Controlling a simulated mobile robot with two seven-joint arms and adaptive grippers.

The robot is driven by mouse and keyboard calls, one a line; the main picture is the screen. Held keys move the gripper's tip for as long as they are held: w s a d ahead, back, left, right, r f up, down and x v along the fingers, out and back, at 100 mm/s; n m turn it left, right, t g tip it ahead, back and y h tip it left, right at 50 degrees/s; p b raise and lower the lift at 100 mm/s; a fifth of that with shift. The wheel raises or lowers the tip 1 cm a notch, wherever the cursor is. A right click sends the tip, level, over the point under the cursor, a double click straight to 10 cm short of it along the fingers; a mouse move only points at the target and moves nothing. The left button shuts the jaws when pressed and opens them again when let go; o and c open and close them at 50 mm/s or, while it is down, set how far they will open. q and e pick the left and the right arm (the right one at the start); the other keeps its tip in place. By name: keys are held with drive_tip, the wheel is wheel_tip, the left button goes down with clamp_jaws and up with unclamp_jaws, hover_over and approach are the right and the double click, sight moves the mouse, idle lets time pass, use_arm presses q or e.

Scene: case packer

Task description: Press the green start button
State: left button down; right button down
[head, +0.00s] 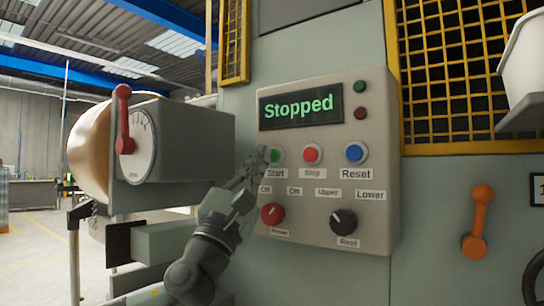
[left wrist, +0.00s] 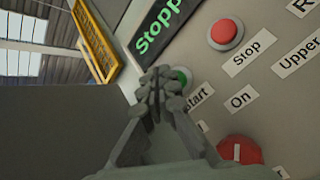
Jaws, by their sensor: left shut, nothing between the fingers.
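The green start button (head: 275,155) sits at the left of the button row on the grey control panel (head: 385,190), above the "Start" label. In the left wrist view the green button (left wrist: 182,76) is partly hidden behind my fingertips. My left gripper (head: 263,155) is shut and empty, with its tips at the left edge of the green button. In the left wrist view the gripper (left wrist: 160,80) overlaps the button; I cannot tell whether it touches. The display (head: 300,106) reads "Stopped" in green. My right gripper is not in view.
The red stop button (head: 312,154) and blue reset button (head: 354,152) are to the right. Below are a red knob (head: 272,214) and a black knob (head: 343,222). A grey box with a dial and red lever (head: 123,120) stands left. An orange handle (head: 479,222) is far right.

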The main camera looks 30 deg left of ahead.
use_arm(q)
drive_tip(key=shift+w, duration=0.1)
idle(0.4)
drive_tip(key=shift+w, duration=0.3)
